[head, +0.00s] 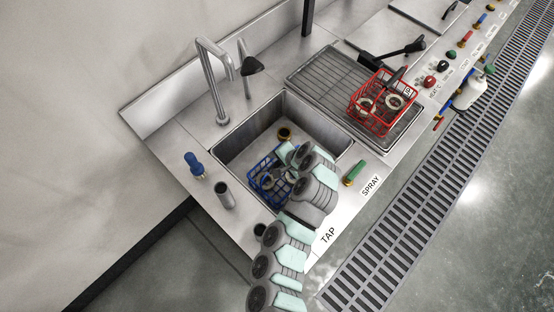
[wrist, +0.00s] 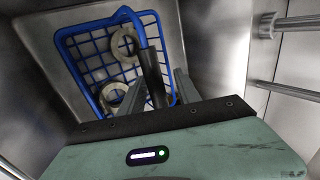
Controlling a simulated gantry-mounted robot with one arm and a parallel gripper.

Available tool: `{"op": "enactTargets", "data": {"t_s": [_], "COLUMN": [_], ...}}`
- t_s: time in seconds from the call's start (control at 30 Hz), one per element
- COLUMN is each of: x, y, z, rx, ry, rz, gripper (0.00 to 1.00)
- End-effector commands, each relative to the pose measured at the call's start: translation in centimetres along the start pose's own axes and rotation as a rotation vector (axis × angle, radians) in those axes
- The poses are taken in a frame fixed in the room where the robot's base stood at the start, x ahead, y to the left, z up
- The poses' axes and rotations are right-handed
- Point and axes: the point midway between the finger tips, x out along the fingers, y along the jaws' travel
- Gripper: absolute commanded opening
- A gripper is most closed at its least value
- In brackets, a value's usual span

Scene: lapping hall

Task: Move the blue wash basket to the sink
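The blue wash basket (head: 266,184) is inside the steel sink (head: 236,147), toward its front left, partly hidden by my arm in the head view. The basket also shows in the wrist view (wrist: 88,62), a blue wire frame with pale metal rings (wrist: 126,44) in it. Its handle (wrist: 151,78) has a dark grip that rises toward my gripper (wrist: 162,82). The fingers stand on either side of the grip, with a gap visible between the grip and the right finger. The gripper looks open. Whether the basket touches the sink floor is hard to tell.
A red basket (head: 378,108) holding rings stands on the ribbed drainboard right of the sink. A tall tap (head: 217,75) rises behind the sink. A blue-topped fitting (head: 195,165) and a grey cylinder (head: 226,196) stand at left. The green spray handle (head: 354,173) is at the front edge.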

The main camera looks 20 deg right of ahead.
Motion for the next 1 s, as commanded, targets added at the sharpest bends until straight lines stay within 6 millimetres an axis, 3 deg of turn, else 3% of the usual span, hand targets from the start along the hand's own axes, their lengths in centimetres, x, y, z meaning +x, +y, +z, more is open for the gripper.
{"op": "enactTargets", "data": {"t_s": [0.53,0.7,1.0], "x": [-10.0,-11.1,-11.2], "y": [-0.3,-0.2,0.0], "z": [-0.1,0.0,0.0], "rx": [0.001,0.000,-0.001], "ry": [0.004,0.003,0.002], "rz": [-0.001,-0.001,-0.001], "gripper": [0.39,0.39,0.39]}}
